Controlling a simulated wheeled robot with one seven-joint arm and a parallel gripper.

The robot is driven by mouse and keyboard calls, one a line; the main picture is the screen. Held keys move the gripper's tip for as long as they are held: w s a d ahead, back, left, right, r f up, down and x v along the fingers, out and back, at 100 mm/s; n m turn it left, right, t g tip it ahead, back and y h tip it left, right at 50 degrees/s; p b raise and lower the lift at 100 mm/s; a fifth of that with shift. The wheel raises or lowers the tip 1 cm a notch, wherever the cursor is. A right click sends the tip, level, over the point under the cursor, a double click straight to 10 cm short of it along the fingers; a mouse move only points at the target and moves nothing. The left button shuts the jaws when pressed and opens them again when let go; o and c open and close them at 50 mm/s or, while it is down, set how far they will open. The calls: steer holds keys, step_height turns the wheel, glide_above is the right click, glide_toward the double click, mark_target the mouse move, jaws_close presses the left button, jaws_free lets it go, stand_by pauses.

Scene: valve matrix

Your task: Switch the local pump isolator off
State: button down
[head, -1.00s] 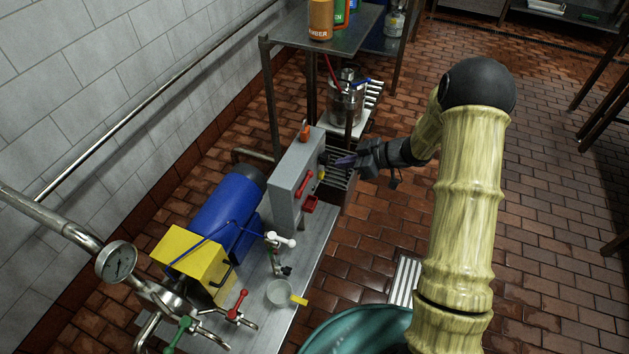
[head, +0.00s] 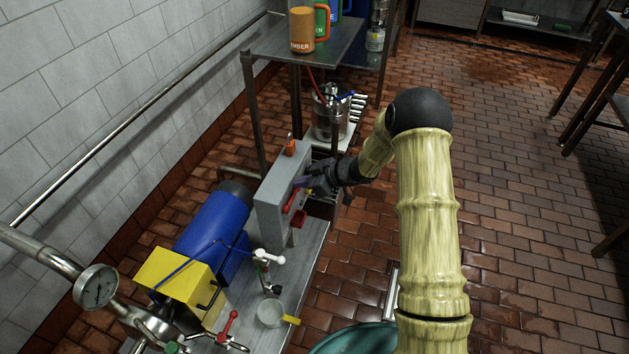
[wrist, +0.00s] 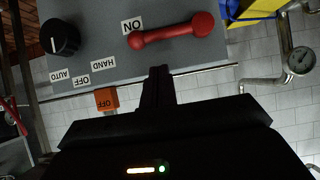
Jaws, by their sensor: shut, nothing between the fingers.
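The grey control box (head: 268,215) stands at the far end of the metal bench. Its front carries a red lever handle (head: 291,203). In the wrist view the red lever (wrist: 172,30) lies across the grey face, with an ON label (wrist: 132,25) beside it. My gripper (head: 303,182) is shut and empty, close in front of the box near the lever. In the wrist view its fingertips (wrist: 158,70) appear just below the lever; I cannot tell whether they touch it.
A black knob (wrist: 60,38) with AUTO, OFF and HAND labels sits beside the lever. A blue motor (head: 212,228) and yellow housing (head: 180,280) stand on the bench. A rack (head: 310,45) with mugs rises behind. Tiled floor (head: 500,200) at right is open.

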mark_target(291, 191)
steer(key=shift+w+a+f+b, duration=0.1)
steer(key=shift+f+b, duration=0.05)
steer(key=shift+f, duration=0.6)
steer(key=shift+a+f+b, duration=0.1)
steer(key=shift+f+b, duration=0.05)
steer(key=shift+f, duration=0.6)
